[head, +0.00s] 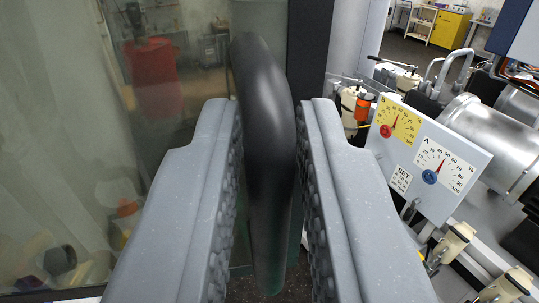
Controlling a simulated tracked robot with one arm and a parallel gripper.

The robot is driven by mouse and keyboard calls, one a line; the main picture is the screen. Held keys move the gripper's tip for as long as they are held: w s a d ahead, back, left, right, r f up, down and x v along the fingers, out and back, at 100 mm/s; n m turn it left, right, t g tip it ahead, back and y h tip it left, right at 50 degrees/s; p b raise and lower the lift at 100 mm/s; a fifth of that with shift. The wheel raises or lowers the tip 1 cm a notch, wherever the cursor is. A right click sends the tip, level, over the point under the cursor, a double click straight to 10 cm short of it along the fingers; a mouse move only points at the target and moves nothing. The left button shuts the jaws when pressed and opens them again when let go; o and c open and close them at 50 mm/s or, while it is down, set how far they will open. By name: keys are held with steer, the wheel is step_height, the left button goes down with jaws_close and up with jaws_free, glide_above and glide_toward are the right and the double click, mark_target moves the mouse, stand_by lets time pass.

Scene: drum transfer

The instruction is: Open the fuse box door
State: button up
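A thick, dark, curved handle bar (266,110) runs upright in the middle of the head view. It stands in front of a greenish, glass-like door panel (60,110) with a dark upright frame edge (308,45). I cannot tell from this view whether this panel is the fuse box door. My gripper (269,115) has its two grey, ribbed fingers apart, one on each side of the handle. Narrow gaps show between the handle and both fingers lower down. I cannot tell how deep the handle sits between the fingers.
A grey panel with yellow and white dials (430,155) stands close on the right, beside a silver cylinder (490,145). Small valves (450,245) sit below it. A blue box edge (518,30) is at the upper right. A red shape (155,80) shows in the glass.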

steer(key=shift+s, duration=0.1)
steer(key=shift+s+d, duration=0.1)
steer(key=shift+s, duration=2.6)
steer(key=s+p, duration=0.5)
steer(key=s, duration=0.3)
steer(key=shift+s, duration=0.15)
steer(key=shift+d, duration=0.15)
